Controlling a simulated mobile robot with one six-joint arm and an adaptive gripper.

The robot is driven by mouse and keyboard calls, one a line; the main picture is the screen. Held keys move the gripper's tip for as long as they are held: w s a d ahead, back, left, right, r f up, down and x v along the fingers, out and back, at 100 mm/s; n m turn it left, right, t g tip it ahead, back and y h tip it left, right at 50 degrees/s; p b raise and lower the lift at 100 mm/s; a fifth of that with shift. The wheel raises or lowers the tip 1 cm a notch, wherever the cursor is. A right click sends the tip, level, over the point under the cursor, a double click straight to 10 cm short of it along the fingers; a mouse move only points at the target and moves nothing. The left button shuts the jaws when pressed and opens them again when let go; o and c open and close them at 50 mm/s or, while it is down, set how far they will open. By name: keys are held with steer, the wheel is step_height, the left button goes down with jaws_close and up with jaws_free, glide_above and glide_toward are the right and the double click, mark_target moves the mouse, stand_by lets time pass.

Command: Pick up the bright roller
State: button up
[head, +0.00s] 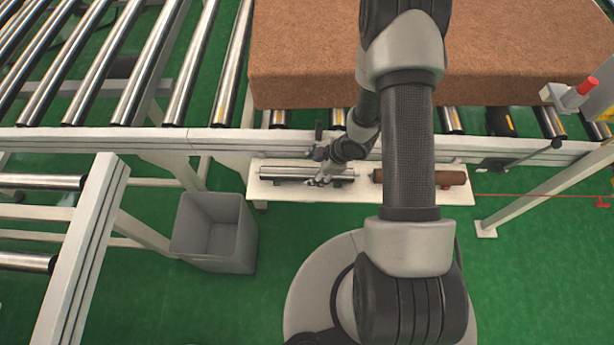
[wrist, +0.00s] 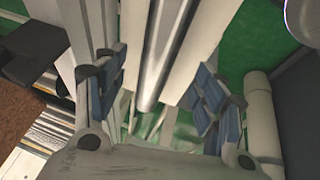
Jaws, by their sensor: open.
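The bright roller (head: 290,174), a shiny metal cylinder, lies lengthwise on a narrow white shelf (head: 265,194) below the conveyor frame. My gripper (head: 320,181) is at the right part of the roller. In the wrist view my gripper (wrist: 157,85) is open, with blue finger pads on either side. The bright roller (wrist: 166,45) runs between and beyond the fingers there, and I see no grip on it. The exact gap between pads and roller is hard to judge. My gripper body hides the near part.
A dull brown roller (head: 430,177) lies on the same shelf to the right. A grey bin (head: 215,231) stands on the green floor at the left. A large brown mattress block (head: 300,60) rests on the conveyor rollers above. A red button post (head: 586,86) is at the right.

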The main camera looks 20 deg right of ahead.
mark_target(310, 172)
steer(key=shift+d+b+x, duration=0.15)
steer(key=shift+b+x, duration=0.6)
steer(key=shift+x, duration=1)
steer(key=shift+d+b+x, duration=0.15)
steer(key=shift+b+x, duration=0.55)
steer(key=shift+x, duration=1.1)
steer(key=shift+c, duration=0.3)
jaws_close()
